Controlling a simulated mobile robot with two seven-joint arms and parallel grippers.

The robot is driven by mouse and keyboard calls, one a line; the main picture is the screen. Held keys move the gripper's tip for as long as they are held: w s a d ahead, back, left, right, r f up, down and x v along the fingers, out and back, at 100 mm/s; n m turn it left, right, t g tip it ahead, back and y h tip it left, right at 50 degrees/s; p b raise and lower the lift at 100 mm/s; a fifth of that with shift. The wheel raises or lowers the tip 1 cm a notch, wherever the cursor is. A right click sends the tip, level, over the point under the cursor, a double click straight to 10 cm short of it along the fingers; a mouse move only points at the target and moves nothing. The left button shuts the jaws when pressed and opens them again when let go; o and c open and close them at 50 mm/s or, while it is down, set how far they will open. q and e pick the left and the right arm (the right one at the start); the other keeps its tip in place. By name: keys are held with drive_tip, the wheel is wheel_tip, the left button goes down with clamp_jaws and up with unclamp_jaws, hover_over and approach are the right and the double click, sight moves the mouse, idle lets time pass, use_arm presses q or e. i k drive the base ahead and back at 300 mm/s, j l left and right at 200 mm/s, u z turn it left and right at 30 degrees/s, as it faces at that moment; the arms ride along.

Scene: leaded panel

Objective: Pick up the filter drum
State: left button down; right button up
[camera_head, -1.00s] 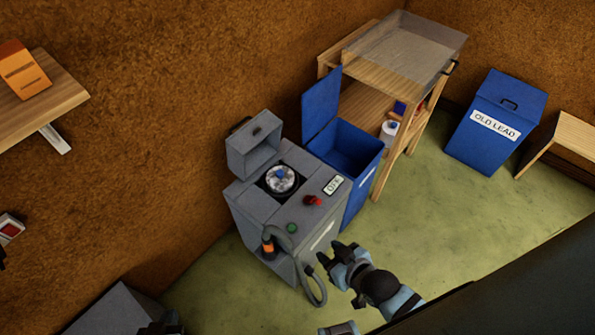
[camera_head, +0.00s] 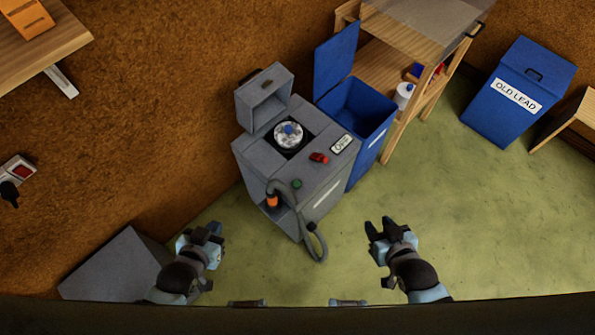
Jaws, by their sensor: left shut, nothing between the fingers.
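The filter drum (camera_head: 289,135) is a round, whitish-grey part with a blue knob on top. It sits in the round opening in the top of a grey machine (camera_head: 322,187), whose hinged lid (camera_head: 264,97) stands open. My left gripper (camera_head: 209,230) is shut and empty, left of and nearer than the machine. My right gripper (camera_head: 379,227) looks open and empty, right of and nearer than the machine. Both grippers are apart from the drum. The drum's lower part is hidden inside the machine.
A hose (camera_head: 313,236) hangs from the machine's front. An open blue bin (camera_head: 358,112) stands right beside it, then a wooden shelf (camera_head: 397,142). A closed OLD LEAD bin (camera_head: 515,95) is further right. A grey box (camera_head: 115,268) is at lower left. Green floor (camera_head: 450,220) is clear on the right.

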sight(288, 135)
drive_tip(key=i+j+u, duration=0.15)
drive_tip(key=j+u, duration=0.25)
drive_tip(key=i+j+u, duration=0.15)
drive_tip(key=u, duration=0.2)
